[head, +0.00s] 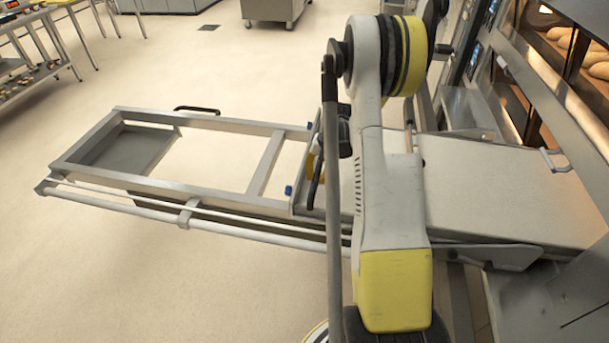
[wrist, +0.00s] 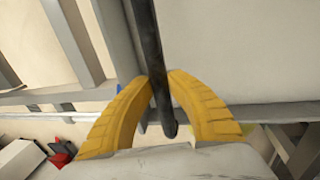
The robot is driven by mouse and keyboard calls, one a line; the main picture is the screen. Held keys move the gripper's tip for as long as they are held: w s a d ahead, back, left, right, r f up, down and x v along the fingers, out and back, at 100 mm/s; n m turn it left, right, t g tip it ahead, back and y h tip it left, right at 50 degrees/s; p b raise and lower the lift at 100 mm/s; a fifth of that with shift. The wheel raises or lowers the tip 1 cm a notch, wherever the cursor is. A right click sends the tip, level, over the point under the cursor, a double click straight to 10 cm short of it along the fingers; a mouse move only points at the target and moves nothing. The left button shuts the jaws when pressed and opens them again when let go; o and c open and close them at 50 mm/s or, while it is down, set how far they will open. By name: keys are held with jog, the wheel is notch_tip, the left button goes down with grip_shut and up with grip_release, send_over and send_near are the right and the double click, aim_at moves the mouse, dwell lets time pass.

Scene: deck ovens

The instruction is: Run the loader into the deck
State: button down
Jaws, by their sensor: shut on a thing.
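The loader is a long metal frame with a pale flat belt (head: 490,190). Its open rail frame (head: 185,192) stretches left over the floor, and the belt runs right to the oven front. A dark handle (head: 316,187) stands at the belt's near end; it also shows as a black bar in the wrist view (wrist: 150,45). My gripper (wrist: 159,82) has its two yellow fingers closed around this bar. In the head view my gripper (head: 315,160) is partly hidden by my arm. The deck oven (head: 570,110) is at the right edge; the belt's far end is cut off there.
Bread loaves (head: 560,36) glow behind the oven's upper glass. A rack table (head: 40,75) stands at the far left, and a steel cabinet (head: 273,10) at the back. The pale floor (head: 180,70) between them and the loader is clear.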

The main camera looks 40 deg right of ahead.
jog(key=shift+s+d, duration=0.15)
jog(key=shift+s, duration=0.1)
jog(key=shift+f, duration=0.1)
jog(key=c, duration=1.3)
grip_release()
jog(key=shift+s+d, duration=0.15)
jog(key=shift+o, duration=0.2)
notch_tip(320, 180, up, 12)
jog(key=s+d, duration=0.1)
jog(key=shift+s, duration=0.35)
jog(key=shift+d, duration=0.1)
